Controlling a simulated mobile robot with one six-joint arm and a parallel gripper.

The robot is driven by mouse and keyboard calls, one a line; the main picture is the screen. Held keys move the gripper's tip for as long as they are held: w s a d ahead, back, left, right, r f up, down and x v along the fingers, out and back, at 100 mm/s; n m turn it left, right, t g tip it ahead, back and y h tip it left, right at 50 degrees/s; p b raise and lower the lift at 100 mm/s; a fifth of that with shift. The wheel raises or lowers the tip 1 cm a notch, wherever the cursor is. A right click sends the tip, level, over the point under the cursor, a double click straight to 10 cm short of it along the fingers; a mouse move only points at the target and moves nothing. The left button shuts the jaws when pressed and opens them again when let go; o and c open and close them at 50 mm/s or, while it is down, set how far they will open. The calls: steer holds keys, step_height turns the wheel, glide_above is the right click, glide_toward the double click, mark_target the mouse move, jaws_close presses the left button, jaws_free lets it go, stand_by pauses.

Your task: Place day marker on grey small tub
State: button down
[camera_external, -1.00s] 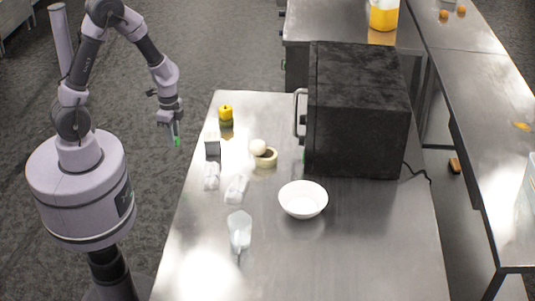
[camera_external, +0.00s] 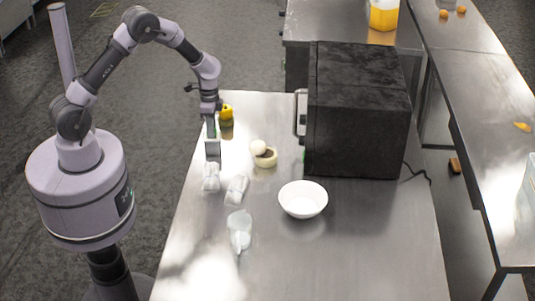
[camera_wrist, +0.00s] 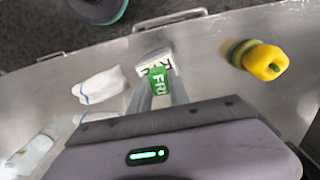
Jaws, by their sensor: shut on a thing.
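The day marker (camera_wrist: 158,80) is a small green tag with white letters "FRI". My gripper (camera_wrist: 158,92) is shut on it, with the tag between the fingertips. In the external view my gripper (camera_external: 211,128) points down at the table's left edge. The grey small tub (camera_external: 212,148) is a small box-like thing directly below the fingertips. In the wrist view the tub (camera_wrist: 154,55) shows as a pale block with dark marks, just beyond the tag and partly hidden by it. I cannot tell whether the tag touches the tub.
A yellow-and-green item (camera_external: 226,115) stands close behind the tub. White bundles (camera_external: 236,188) lie in front, with a clear jug (camera_external: 239,230) nearer. A round beige container (camera_external: 265,158), white bowl (camera_external: 303,199) and black oven (camera_external: 360,110) are to the right. The front right tabletop is clear.

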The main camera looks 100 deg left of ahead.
steer(key=c, duration=1.2)
jaws_free()
steer(key=shift+f, duration=0.1)
steer(key=shift+c, duration=0.2)
step_height(320, 180, up, 12)
steer(key=r+p, duration=0.1)
steer(key=p, duration=0.1)
steer(key=s+d+r+m+t+y, duration=0.1)
steer(key=d+r+m+t+y, duration=0.1)
steer(key=d+r, duration=1.45)
steer(key=s+d+r+m+t, duration=0.2)
steer(key=s+d+t, duration=0.2)
steer(key=s+d, duration=0.85)
step_height(320, 180, down, 16)
steer(key=b, duration=1.5)
steer(key=shift+d, duration=0.3)
